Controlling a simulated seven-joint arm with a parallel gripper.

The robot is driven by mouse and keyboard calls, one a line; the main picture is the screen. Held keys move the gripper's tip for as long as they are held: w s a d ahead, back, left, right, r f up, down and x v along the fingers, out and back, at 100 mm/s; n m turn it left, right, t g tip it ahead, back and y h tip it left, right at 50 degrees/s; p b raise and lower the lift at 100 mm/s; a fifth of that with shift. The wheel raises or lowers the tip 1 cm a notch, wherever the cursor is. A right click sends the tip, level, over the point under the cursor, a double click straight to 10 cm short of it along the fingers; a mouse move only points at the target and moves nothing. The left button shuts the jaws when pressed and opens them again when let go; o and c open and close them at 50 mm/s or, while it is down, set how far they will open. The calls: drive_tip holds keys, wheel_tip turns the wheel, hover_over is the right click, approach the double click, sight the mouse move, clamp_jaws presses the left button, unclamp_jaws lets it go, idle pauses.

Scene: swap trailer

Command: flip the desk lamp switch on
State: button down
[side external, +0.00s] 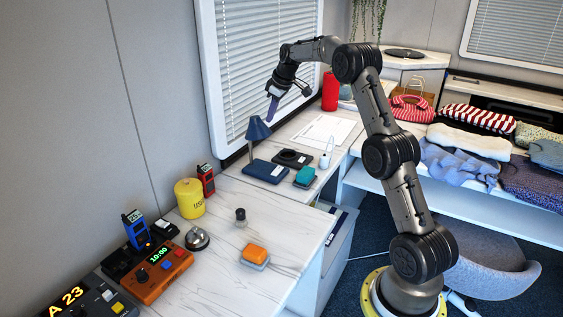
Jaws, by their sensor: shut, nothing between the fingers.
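The desk lamp has a blue cone shade (258,130) on a thin stem. It stands upright on the counter near the window. A dark blue block (262,172) sits at its foot and looks like its base; a small light patch shows on its right side and may be the switch, but it is too small to tell. My gripper (271,110) is shut and empty, pointing down. In the picture it is just above and slightly right of the shade, apparently apart from it, though the depth gap is hard to judge.
A red cylinder (330,92) stands behind. Window blinds (255,60) rise behind the lamp. The near counter is clear around a small dark-topped knob (240,215).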

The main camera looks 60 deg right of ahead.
drive_tip(key=m, duration=0.1)
hover_over(280, 167)
drive_tip(key=s+a, duration=0.2)
drive_tip(key=s, duration=0.2)
wheel_tip(280, 167, down, 8)
drive_tip(key=shift+w+d+r+g, duration=0.1)
drive_tip(key=shift+d+r+g, duration=0.1)
drive_tip(key=shift+d+g, duration=0.2)
drive_tip(key=shift+a, duration=0.1)
drive_tip(key=x, duration=1.2)
drive_tip(key=shift+s+a+f, duration=0.1)
drive_tip(key=shift+s+f, duration=0.2)
drive_tip(key=shift+f, duration=0.75)
drive_tip(key=shift+f+y, duration=0.1)
drive_tip(key=shift+y, duration=0.2)
